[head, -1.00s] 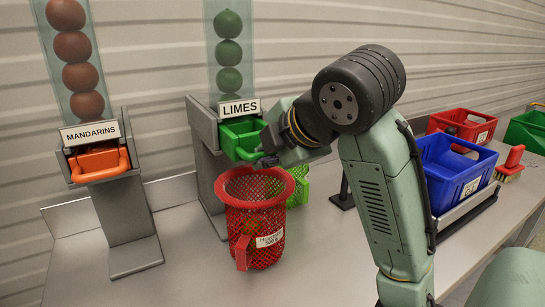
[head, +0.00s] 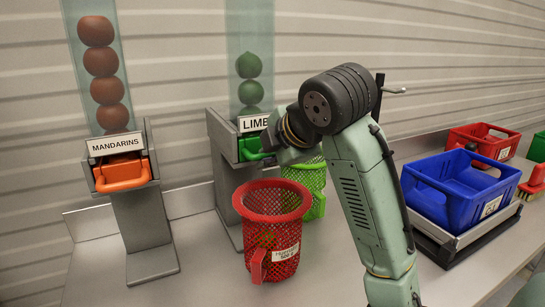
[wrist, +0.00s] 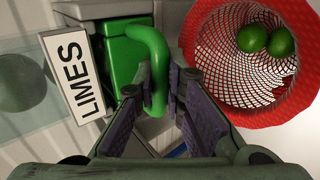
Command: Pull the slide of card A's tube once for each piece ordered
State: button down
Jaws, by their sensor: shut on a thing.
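The limes tube (head: 236,40) stands on a grey stand with a "LIMES" sign (head: 253,123); two limes clearly show in it. Its green slide (head: 250,149) is partly hidden by my gripper; the wrist view shows its green handle (wrist: 157,70) between my fingers. My gripper (wrist: 158,95) is shut on that handle. The mandarins tube (head: 73,50) at the left holds several mandarins above an orange slide (head: 122,174). A red net basket (head: 285,225) stands in front of the limes stand; two limes (wrist: 265,41) lie in it. No card marked A is readable.
A green net basket (head: 317,178) stands behind the red one. A blue crate (head: 452,192) rests on a grey stand at the right. A red crate (head: 476,143) is behind it. The bench (head: 215,280) is clear at front left.

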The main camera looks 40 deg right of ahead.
jog(key=shift+s+r, duration=0.1)
jog(key=shift+s, duration=0.05)
dwell(0.3)
jog(key=s+a, duration=0.2)
jog(key=s, duration=0.8)
jog(key=shift+a, duration=0.15)
dwell(0.5)
dwell(0.5)
jog(key=shift+w+d, duration=0.4)
jog(key=shift+w, duration=1.3)
jog(key=shift+w+d, duration=0.45)
jog(key=shift+w, duration=1.2)
jog(key=shift+w+d, duration=0.4)
jog(key=shift+w, duration=1.3)
